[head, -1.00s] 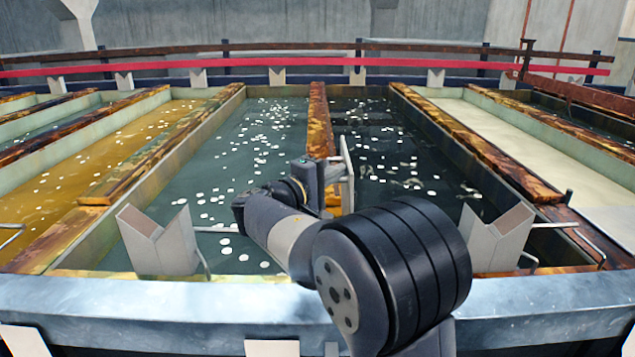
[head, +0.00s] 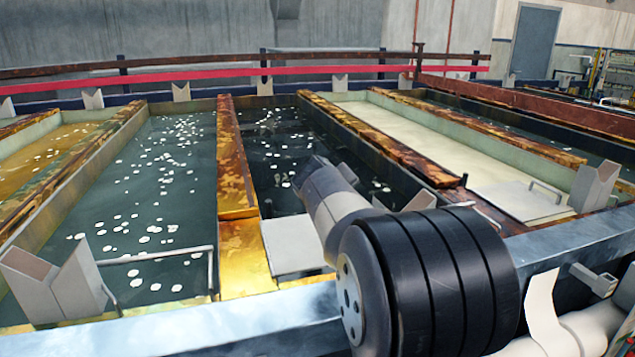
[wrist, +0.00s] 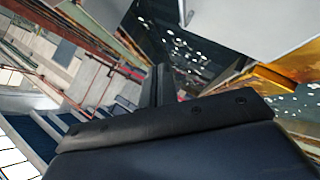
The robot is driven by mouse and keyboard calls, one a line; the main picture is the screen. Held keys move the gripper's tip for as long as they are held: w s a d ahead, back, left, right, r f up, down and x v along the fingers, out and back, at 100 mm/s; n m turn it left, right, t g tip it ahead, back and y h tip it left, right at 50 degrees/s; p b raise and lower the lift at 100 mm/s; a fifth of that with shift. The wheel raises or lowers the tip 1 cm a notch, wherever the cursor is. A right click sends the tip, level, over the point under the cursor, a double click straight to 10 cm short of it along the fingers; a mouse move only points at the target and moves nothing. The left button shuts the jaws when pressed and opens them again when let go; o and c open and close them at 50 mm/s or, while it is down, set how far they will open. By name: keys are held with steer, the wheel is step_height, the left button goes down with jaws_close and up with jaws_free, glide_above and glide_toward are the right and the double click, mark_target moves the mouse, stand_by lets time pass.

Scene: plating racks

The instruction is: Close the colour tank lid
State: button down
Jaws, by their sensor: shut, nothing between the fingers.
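Several open tanks lie side by side; no label shows which is the colour tank. A flat grey lid panel (head: 292,245) covers the near end of the dark tank (head: 275,150) behind my arm, its right part hidden. Another pale panel (head: 515,202) with a bar handle lies at the near end of the cream tank (head: 390,125). My gripper (wrist: 160,85) shows in the wrist view, shut and empty. A large grey panel (wrist: 240,30) fills the top right there, apart from the fingers. In the head view my arm hides most of the gripper.
A metal front rail (head: 180,327) runs between me and the tanks. Grey V-shaped brackets stand along it, one at left (head: 55,285) and one at right (head: 594,187). A rust-stained divider (head: 232,160) separates the two dark tanks. A red rail (head: 200,72) runs behind.

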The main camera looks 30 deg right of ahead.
steer(key=shift+y, duration=0.4)
steer(key=shift+s+d+f+b, duration=0.2)
steer(key=shift+d+f+b, duration=0.45)
steer(key=shift+d+f, duration=0.75)
steer(key=shift+s+d+f+b, duration=0.25)
steer(key=shift+d+f+b, duration=0.5)
steer(key=shift+f, duration=1.2)
steer(key=shift+s+d+f+b, duration=0.2)
steer(key=shift+d+f+b, duration=0.3)
steer(key=shift+d+f, duration=1)
steer(key=shift+a+f, duration=0.15)
steer(key=shift+a, duration=0.05)
steer(key=shift+r+p, duration=0.45)
steer(key=shift+r, duration=0.15)
steer(key=s+a+r+p, duration=0.1)
steer(key=s+r+p, duration=0.1)
steer(key=s+r, duration=0.5)
step_height(320, 180, up, 3)
steer(key=shift+a+f+p, duration=0.1)
steer(key=shift+a+p, duration=0.1)
steer(key=shift+p, duration=0.1)
steer(key=shift+w, duration=0.1)
